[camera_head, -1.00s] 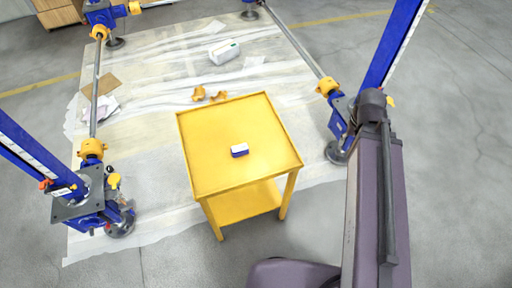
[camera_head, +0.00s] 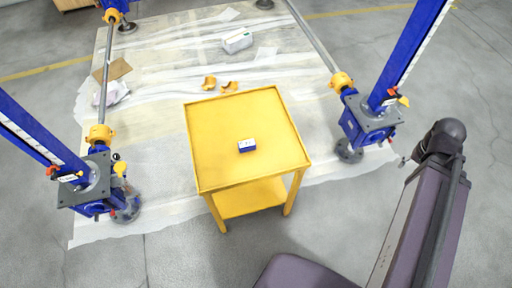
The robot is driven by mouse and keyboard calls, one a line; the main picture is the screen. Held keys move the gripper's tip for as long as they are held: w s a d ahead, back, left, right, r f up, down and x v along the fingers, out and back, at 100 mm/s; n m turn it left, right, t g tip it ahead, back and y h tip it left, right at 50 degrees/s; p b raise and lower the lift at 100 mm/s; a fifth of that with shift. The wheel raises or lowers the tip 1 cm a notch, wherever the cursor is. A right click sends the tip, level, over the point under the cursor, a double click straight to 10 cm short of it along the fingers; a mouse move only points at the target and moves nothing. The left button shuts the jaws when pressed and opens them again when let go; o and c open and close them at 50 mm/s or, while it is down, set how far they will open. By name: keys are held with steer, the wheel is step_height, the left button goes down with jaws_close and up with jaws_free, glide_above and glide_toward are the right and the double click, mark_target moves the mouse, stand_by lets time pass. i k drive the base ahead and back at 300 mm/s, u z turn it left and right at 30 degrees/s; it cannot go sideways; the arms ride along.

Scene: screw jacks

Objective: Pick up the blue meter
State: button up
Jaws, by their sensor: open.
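The blue meter (camera_head: 247,145) is a small blue box with a white top face. It lies on the top of the yellow table (camera_head: 220,120), right of its middle, with bare yellow surface all around it. My gripper does not show in the head view; only purple-grey links of my arm are seen at the lower right, well to the right of the table and apart from the meter.
Blue screw jacks stand left (camera_head: 95,185) and right (camera_head: 368,120) of the table. Yellow brackets (camera_head: 229,86), a white box (camera_head: 237,42) and cardboard (camera_head: 114,70) lie on the sheeted floor behind. Grey floor in front of the table is mostly clear.

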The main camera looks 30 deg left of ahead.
mark_target(251, 145)
steer(key=z, duration=0.1)
steer(key=k, duration=1.35)
steer(key=u, duration=1.25)
steer(key=i, duration=0.5)
steer(key=z, duration=0.15)
